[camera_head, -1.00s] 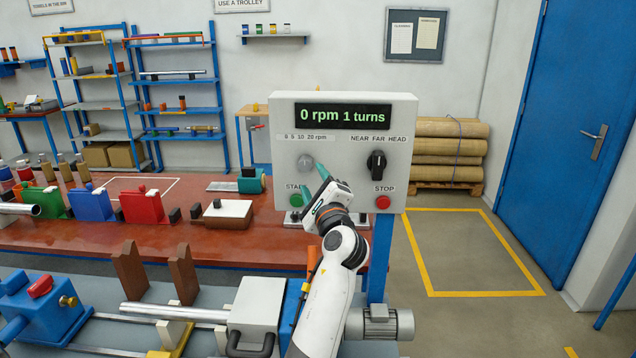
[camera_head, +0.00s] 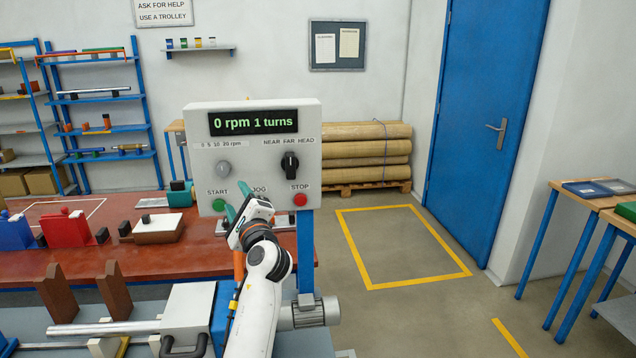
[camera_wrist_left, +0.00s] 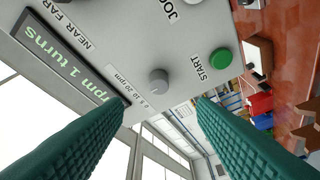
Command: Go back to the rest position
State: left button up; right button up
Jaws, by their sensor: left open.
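My left gripper (camera_head: 237,200) is open and empty in front of the lower part of the grey control panel (camera_head: 300,225). Its green fingers are spread apart in the left wrist view (camera_wrist_left: 150,120), which faces the panel at a tilt. The panel's display (camera_head: 253,122) reads 0 rpm 1 turns. A grey speed knob (camera_head: 223,169), a black selector knob (camera_head: 290,164), a green START button (camera_head: 219,205) and a red STOP button (camera_head: 299,199) show. In the head view the gripper hides the button under JOG. My right gripper is out of view.
A red-brown table (camera_head: 95,220) with blocks stands behind. A metal bar (camera_head: 105,328) lies on the winder at the lower left. A motor (camera_head: 309,312) sits right of my arm. The yellow-outlined floor area (camera_head: 405,247) is clear; wooden tables (camera_head: 570,190) stand at the right.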

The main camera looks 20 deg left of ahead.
pick_arm(q)
jog(key=shift+d, duration=0.1)
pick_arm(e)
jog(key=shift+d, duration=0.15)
